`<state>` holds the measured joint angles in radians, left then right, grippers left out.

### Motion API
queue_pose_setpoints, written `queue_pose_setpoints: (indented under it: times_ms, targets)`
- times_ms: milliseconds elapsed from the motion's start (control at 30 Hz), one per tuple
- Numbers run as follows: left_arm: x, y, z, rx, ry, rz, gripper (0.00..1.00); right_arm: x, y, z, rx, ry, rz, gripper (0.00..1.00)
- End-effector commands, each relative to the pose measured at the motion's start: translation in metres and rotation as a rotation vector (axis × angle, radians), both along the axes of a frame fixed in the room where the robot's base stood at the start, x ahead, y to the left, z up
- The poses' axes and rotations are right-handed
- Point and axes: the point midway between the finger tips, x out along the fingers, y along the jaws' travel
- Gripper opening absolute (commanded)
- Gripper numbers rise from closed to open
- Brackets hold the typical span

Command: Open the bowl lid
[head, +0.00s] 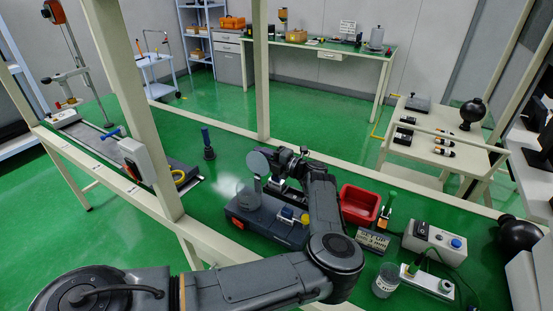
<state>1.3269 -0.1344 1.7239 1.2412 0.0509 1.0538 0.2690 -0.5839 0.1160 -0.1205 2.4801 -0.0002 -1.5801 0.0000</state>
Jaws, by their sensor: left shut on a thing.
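The bowl (247,197) is a clear, rounded vessel on a dark blue-grey device (262,226) near the middle of the head view. The bowl lid (258,161) shows as a pale grey disc, tilted up above the bowl. My left gripper (281,161) reaches in from the right side of the lid and is shut at its edge. The fingertips are small and partly hidden by the wrist, so the exact contact is hard to see. My right gripper is not in view.
A red bin (360,204) stands just right of my left forearm. A white control box (434,242), a power strip (426,281) and a glass jar (386,281) lie farther right. A blue-topped dark post (208,145) stands behind left. Cream frame posts (130,90) border the area.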

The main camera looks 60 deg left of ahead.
Motion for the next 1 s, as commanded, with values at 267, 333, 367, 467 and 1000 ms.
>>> queue_pose_setpoints:
  times_ms: [267, 333, 367, 467, 1000]
  targets:
    - [0.003, -0.001, 0.0, 0.001, -0.003, -0.009, 0.33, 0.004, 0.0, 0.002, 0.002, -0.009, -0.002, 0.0]
    - [0.003, -0.001, 0.0, 0.001, -0.003, -0.009, 0.43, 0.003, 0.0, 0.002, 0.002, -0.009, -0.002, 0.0]
    - [0.003, -0.001, 0.0, 0.001, -0.003, -0.008, 0.48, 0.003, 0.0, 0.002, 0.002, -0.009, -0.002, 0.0]
    - [0.003, -0.001, 0.0, 0.001, -0.003, -0.008, 0.49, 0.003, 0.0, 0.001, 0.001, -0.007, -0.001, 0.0]
    - [0.025, -0.031, 0.001, 0.002, -0.004, -0.01, 0.49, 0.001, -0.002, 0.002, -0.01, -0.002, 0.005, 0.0]
